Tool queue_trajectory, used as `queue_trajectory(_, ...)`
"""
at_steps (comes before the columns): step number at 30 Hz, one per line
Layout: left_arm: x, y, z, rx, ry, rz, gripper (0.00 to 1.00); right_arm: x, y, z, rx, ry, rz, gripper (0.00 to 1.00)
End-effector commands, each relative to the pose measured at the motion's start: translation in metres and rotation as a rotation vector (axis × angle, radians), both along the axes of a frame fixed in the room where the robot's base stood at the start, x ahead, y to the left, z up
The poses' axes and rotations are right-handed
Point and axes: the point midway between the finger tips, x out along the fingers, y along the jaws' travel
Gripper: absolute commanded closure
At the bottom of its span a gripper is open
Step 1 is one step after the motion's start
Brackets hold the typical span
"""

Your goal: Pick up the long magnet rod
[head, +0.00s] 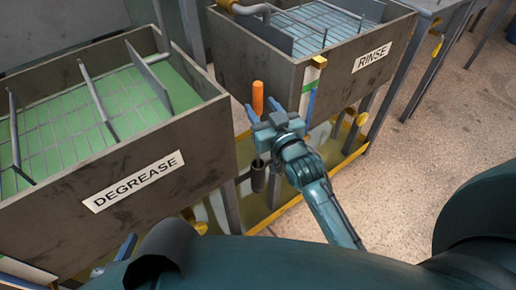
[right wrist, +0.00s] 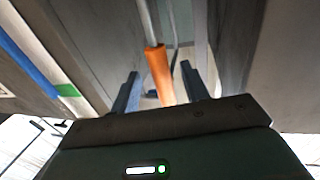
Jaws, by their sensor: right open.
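The magnet rod's orange handle (head: 257,97) stands upright in the gap between the DEGREASE and RINSE tanks. In the right wrist view the handle (right wrist: 158,72) lies between my two fingers, with a thin grey shaft running on from its far end. My right gripper (head: 263,108) is open around or just in front of the handle; contact is not clear. It also shows in the right wrist view (right wrist: 162,82). A dark cylinder (head: 258,177) hangs below the gripper; its link to the rod is hidden. My left gripper (head: 113,258) shows only blue tips at the lower left, mostly hidden.
The DEGREASE tank (head: 160,150) with green liquid is at left, the RINSE tank (head: 340,70) with pale blue liquid at upper right. A post with coloured bands (head: 312,85) stands close to the right gripper. A yellow-edged tray (head: 300,195) lies below. Open floor is at right.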

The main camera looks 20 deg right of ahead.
Motion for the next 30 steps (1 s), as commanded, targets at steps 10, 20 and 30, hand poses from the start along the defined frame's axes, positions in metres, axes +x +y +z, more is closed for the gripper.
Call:
queue_trajectory(10, 0.0, 0.001, 0.003, -0.001, -0.017, 0.003, 0.64, 0.028, 0.004, 0.002, 0.0, 0.0, 0.0, 0.55)
queue_trajectory(20, -0.002, 0.001, 0.001, 0.0, -0.008, 0.003, 0.64, 0.028, 0.004, 0.002, 0.0, 0.0, 0.0, 0.71)
queue_trajectory(30, -0.002, 0.002, 0.0, 0.002, -0.005, 0.004, 0.64, 0.028, 0.004, 0.001, 0.0, 0.0, 0.0, 0.99)
